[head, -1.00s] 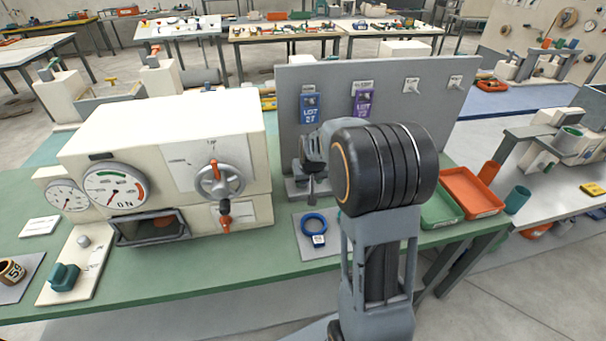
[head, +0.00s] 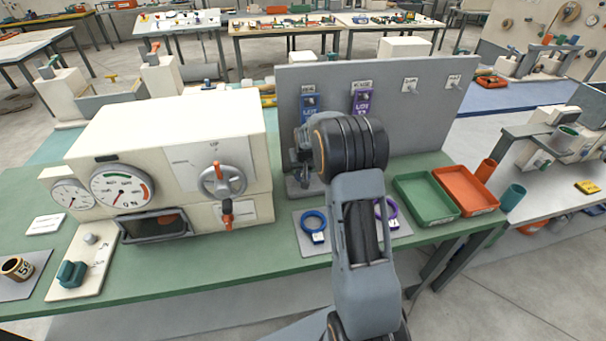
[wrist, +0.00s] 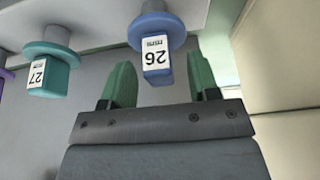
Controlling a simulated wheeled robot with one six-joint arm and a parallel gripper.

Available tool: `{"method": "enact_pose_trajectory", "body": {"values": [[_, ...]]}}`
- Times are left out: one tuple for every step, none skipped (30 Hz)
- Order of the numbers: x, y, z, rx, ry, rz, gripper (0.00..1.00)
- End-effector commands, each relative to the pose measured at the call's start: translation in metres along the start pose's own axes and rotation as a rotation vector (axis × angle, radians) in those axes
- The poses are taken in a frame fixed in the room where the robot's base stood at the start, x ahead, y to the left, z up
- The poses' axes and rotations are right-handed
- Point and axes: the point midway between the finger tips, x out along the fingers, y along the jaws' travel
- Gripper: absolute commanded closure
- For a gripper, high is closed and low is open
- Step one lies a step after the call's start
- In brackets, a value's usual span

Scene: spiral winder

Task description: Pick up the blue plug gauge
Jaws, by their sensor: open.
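The blue plug gauge (wrist: 156,32) shows in the wrist view, with a round flange and a block handle labelled 26 mm. My gripper (wrist: 162,76) is open, with one green finger to each side of the handle's line. The handle lies at or just beyond the gap between the fingertips; I cannot tell the exact depth, and no grip on it shows. A teal plug gauge (wrist: 48,67) labelled 27 is to the left, and part of a purple one (wrist: 5,72) is at the left edge. In the head view my arm hides the gauges and fingers.
A cream machine (head: 165,145) with dials and a handwheel stands left of my arm. A grey upright board (head: 425,115) is behind. A blue ring (head: 313,222) and a purple ring (head: 390,213) lie on the bench. Green (head: 425,200) and orange (head: 468,190) trays are right.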

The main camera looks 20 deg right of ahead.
Motion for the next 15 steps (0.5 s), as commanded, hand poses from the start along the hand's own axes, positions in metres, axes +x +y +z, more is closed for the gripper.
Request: {"method": "enact_pose_trajectory", "body": {"values": [[0.0007,-0.0001,0.0000,0.000,0.000,0.000,0.45],[0.0009,-0.0001,0.0000,0.000,0.000,0.000,0.45],[0.0009,-0.0001,0.0001,0.000,0.000,0.000,0.45],[0.0008,-0.0001,0.0001,0.000,0.000,0.000,0.45],[0.0008,-0.0001,0.0001,0.000,0.000,0.000,0.45],[0.0008,-0.0001,0.0002,0.000,0.000,0.000,0.45],[0.0008,-0.0001,0.0002,0.000,0.000,0.000,0.47],[0.0007,-0.0001,0.0002,0.000,0.000,0.000,0.49],[0.0007,-0.0001,0.0003,0.000,0.000,0.000,0.53],[0.0007,-0.0001,0.0003,0.000,0.000,0.000,0.56],[0.0007,-0.0001,0.0003,0.000,0.000,0.000,0.59],[0.0006,-0.0001,0.0003,0.000,0.000,0.000,0.63],[0.0006,-0.0001,0.0003,0.000,0.000,0.000,0.66],[0.0006,-0.0001,0.0004,0.000,0.000,0.000,0.69],[0.0006,-0.0001,0.0004,0.000,0.000,0.000,0.72]]}}
